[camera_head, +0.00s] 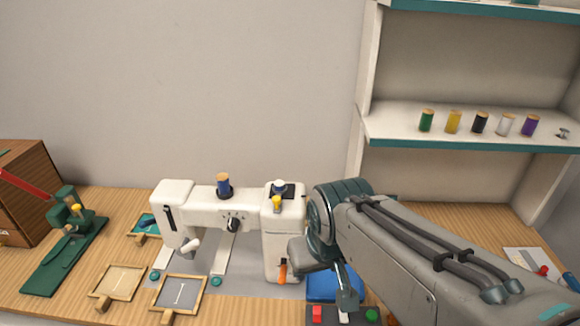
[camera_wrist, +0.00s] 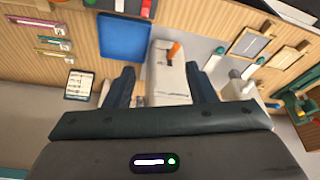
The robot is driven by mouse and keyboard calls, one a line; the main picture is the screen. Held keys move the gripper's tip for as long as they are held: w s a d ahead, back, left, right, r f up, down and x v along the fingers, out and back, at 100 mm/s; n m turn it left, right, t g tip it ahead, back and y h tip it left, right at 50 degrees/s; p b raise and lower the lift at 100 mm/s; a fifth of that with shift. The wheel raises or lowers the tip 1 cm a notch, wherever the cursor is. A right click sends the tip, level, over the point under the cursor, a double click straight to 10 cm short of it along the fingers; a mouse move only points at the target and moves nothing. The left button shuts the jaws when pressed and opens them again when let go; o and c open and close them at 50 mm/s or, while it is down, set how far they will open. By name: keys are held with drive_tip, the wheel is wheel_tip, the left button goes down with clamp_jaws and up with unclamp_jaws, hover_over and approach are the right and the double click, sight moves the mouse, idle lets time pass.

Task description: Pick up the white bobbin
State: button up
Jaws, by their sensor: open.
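On the sewing machine's right end, a small white bobbin-like piece (camera_head: 279,186) sits on a black plate, with a yellow spool (camera_head: 276,203) just in front of it. A white spool (camera_head: 504,125) with a tan top stands on the shelf between a black and a purple one. I cannot tell for sure which is the white bobbin. My gripper (camera_head: 325,275) is open and empty, to the right of the machine. In the wrist view my gripper (camera_wrist: 162,85) has its fingers apart on either side of the machine's white end; no bobbin shows clearly there.
The sewing machine (camera_head: 200,194) carries a blue spool (camera_head: 223,184) on top. The shelf (camera_head: 400,126) at right holds several spools. Wooden frames (camera_head: 117,283) and a green press (camera_head: 65,258) stand at left.

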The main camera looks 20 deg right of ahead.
drive_tip(key=w+d+r+n+t+h+b, duration=0.1)
drive_tip(key=w+d+r+t, duration=0.1)
drive_tip(key=w+d+t, duration=0.3)
drive_tip(key=w+d+r+t+b, duration=0.15)
drive_tip(key=w+d, duration=0.25)
drive_tip(key=w, duration=0.4)
drive_tip(key=w+d+r+n+t+h, duration=0.1)
drive_tip(key=w+d+r+t, duration=0.25)
drive_tip(key=w, duration=0.25)
drive_tip(key=n+g+y+b, duration=0.2)
drive_tip(key=n+y, duration=0.3)
drive_tip(key=y, duration=0.6)
approach(282, 184)
drive_tip(key=shift+w+a+f+n, duration=0.15)
drive_tip(key=shift+w+a+f, duration=0.05)
drive_tip(key=shift+w+a, duration=0.35)
drive_tip(key=shift+w+a+f+n, duration=0.2)
drive_tip(key=shift+w+a, duration=0.2)
drive_tip(key=shift+a, duration=0.3)
drive_tip(key=x, duration=0.4)
drive_tip(key=shift+w+d+f, duration=0.15)
drive_tip(key=shift+w+f, duration=0.05)
drive_tip(key=shift+w, duration=0.25)
drive_tip(key=shift+w+a+f, duration=0.1)
drive_tip(key=shift+w+a, duration=0.2)
